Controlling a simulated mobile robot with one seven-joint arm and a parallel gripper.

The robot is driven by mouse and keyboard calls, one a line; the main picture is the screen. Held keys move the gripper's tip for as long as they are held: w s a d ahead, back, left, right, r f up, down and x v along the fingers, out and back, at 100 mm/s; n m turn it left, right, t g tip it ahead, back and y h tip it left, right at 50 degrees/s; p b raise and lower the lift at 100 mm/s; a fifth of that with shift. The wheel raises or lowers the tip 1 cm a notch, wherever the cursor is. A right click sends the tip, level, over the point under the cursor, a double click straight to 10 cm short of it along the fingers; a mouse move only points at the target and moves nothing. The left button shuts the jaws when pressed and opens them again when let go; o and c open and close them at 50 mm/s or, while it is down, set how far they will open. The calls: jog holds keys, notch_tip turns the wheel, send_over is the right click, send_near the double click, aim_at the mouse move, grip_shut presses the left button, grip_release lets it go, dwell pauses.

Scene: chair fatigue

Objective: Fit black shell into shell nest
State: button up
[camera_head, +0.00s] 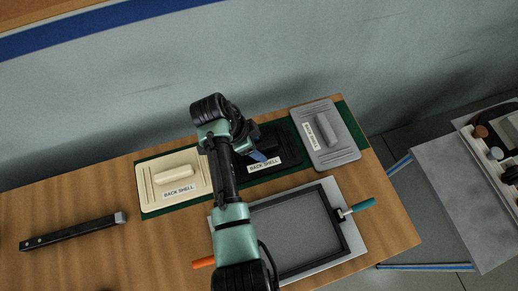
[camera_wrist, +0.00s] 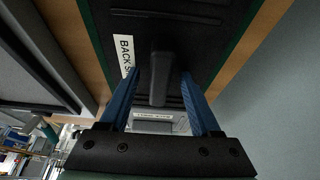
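The black shell (camera_head: 287,146) lies on the green mat between a cream shell and a grey shell, partly hidden by my arm. In the wrist view the black shell (camera_wrist: 207,42) shows its raised handle (camera_wrist: 158,75) and a white label. My gripper (camera_wrist: 160,73) is open, with one blue finger on each side of the handle and a visible gap to both. It shows in the head view (camera_head: 260,156) over the black shell. The shell nest (camera_head: 349,236), a dark rectangular frame with a grey floor, is empty in front; my arm hides its left edge.
The cream shell (camera_head: 157,197) and the grey shell (camera_head: 340,153) lie close on either side. A teal-handled clamp (camera_head: 360,206) sits at the nest's right edge, and an orange handle (camera_head: 204,262) shows at the left. A dark bar (camera_head: 72,231) lies on the left table.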

grip_shut()
dwell(0.3)
